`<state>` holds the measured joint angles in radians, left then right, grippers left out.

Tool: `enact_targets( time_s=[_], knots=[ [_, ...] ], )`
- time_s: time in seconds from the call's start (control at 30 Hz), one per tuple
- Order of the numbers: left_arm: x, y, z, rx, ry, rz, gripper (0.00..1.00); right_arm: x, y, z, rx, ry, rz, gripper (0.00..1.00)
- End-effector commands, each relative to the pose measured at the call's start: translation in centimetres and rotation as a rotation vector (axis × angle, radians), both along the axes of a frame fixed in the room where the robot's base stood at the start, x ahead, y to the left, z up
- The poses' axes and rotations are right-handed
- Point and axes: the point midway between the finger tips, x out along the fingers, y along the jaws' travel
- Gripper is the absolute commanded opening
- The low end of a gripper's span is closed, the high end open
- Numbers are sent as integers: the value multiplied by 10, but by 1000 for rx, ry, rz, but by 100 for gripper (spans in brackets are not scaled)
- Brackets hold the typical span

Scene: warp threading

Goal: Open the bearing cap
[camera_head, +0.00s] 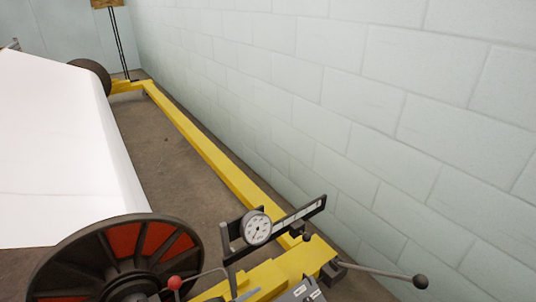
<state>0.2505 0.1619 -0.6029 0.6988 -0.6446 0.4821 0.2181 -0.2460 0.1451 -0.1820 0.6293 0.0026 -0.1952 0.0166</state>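A large black flanged wheel with red-orange panels (155,240) stands at the bottom left, cut off by the lower edge. Close to its hub is a lever with a red ball knob (175,283). I cannot tell a bearing cap apart here; its place near the hub is mostly below the picture. A yellow machine frame (262,276) stands right of the wheel, with a round dial gauge (257,228) on a dark bracket. A black-knobbed lever (420,281) sticks out to the right. I see neither of my grippers.
A white sheet or roll (55,150) fills the left side. A long yellow beam (205,150) runs back along the floor to a second dark flange (93,76). A pale block wall (400,100) closes off the right. Bare floor (165,170) lies between sheet and beam.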

Motion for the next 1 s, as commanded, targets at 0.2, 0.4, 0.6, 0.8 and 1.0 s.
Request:
enact_targets(
  time_s=[0.2, 0.4, 0.6, 0.8, 1.0],
  knots=[
    [-93, 102, -104, 59, 367, 476, 53, 6, 4, 2, 6, -9, 0, 50],
    [-212, 167, -166, 129, 686, 778, 53, 12, 6, 3, 9, -21, 1, 50],
    [-307, 197, -191, 175, 915, 956, 53, 12, 7, 4, 10, -22, 1, 50],
    [-339, 205, -195, 189, 992, 1010, 68, 12, 6, 4, 9, -22, 2, 50],
    [-339, 205, -195, 189, 992, 1010, 70, 11, 5, 3, 7, -19, 1, 50]
  ],
)
